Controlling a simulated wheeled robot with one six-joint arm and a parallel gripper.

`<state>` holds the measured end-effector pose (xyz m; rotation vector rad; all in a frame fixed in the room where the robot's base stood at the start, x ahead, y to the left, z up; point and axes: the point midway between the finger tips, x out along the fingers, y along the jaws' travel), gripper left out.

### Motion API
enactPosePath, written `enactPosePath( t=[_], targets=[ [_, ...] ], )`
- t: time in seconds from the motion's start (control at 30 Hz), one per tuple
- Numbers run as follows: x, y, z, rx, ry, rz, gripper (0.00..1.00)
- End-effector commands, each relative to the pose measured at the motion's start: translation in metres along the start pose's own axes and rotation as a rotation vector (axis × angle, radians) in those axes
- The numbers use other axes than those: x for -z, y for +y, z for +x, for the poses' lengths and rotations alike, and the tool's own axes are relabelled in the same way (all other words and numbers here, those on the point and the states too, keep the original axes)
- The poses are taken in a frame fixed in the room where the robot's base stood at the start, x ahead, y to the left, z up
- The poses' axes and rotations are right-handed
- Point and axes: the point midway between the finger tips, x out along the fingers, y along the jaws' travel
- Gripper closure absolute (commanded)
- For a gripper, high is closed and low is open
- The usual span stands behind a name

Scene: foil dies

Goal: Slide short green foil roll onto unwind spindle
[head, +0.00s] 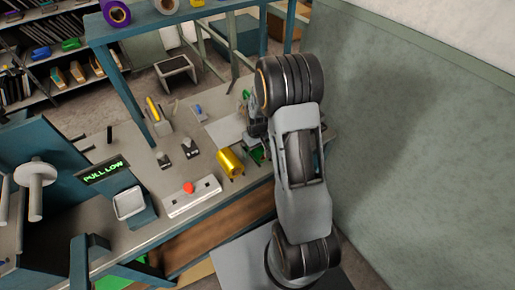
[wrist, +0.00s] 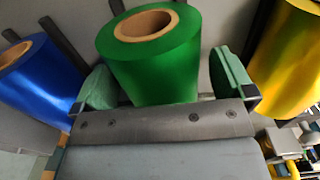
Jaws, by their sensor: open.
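The green foil roll (wrist: 155,65) stands in the middle of the wrist view, its cardboard core facing up. My gripper (wrist: 165,88) is open, with one green finger on each side of the roll. I cannot tell whether either finger touches it. In the head view my gripper (head: 256,140) is at the right end of the bench, largely hidden by my arm, and the green roll is hard to make out there. A pale spindle with a disc (head: 36,176) is on the machine at the far left. I cannot tell for certain that it is the unwind spindle.
A gold roll (head: 230,163) stands at the bench front, left of my gripper. A blue roll (wrist: 35,75) is left of the green one in the wrist view. A red-button box (head: 190,195) and "PULL LOW" display (head: 104,172) lie toward the spindle. A teal overhead frame (head: 150,110) rises behind.

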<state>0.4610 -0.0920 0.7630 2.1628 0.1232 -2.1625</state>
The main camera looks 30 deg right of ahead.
Motion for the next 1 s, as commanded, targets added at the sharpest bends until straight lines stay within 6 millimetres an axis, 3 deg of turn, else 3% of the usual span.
enactPosePath(
  t=[0.13, 0.73, 1.0],
  targets=[
    [0.0001, -0.0001, -0.0002, 0.000, 0.000, 0.000, 0.02],
    [0.0000, -0.0001, -0.0005, 0.000, 0.000, 0.000, 0.59],
    [0.0004, 0.0001, -0.0018, 0.000, 0.001, 0.000, 0.61]
  ],
)
